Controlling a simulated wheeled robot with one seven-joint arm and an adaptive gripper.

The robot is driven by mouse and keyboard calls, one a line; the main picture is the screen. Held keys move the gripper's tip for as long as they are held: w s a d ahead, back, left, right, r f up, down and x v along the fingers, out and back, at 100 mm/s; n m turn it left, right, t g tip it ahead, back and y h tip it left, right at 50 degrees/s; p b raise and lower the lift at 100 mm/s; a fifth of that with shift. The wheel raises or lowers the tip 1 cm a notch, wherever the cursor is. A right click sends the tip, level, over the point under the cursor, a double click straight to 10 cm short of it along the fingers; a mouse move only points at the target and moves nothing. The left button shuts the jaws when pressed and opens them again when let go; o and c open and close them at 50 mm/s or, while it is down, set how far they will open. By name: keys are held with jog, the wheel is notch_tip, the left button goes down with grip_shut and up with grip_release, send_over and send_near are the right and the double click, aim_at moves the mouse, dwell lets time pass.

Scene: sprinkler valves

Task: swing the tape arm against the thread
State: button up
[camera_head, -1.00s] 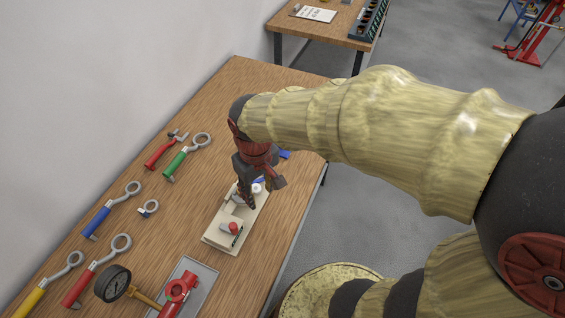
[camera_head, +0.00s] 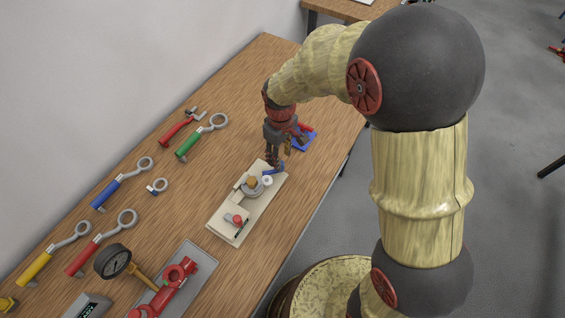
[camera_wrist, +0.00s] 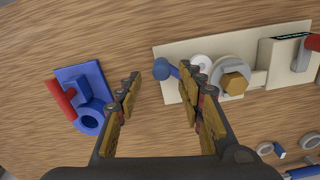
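A cream fixture plate (camera_head: 226,222) lies on the bench and also shows in the wrist view (camera_wrist: 172,50). On it are a grey round fitting with a brass-coloured hex piece (camera_wrist: 235,83) and a white tape roll (camera_wrist: 201,64) beside it. The blue tape arm (camera_wrist: 163,69) reaches past the plate's end, with a rounded tip; it also shows in the head view (camera_head: 274,171). My gripper (camera_wrist: 166,86) is open and empty, its fingers spread on either side of the blue tip in the picture. I cannot tell its height above the tip, nor whether it touches.
A blue holder with a red handle (camera_wrist: 80,97) sits close to my gripper. A red-handled part (camera_head: 236,219) is on the plate's near end. Bare bench lies beyond.

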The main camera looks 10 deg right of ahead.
jog(key=shift+a+f+b, duration=0.1)
jog(key=shift+f+b, duration=0.25)
jog(key=shift+f, duration=1.95)
jog(key=c, duration=0.3)
grip_shut()
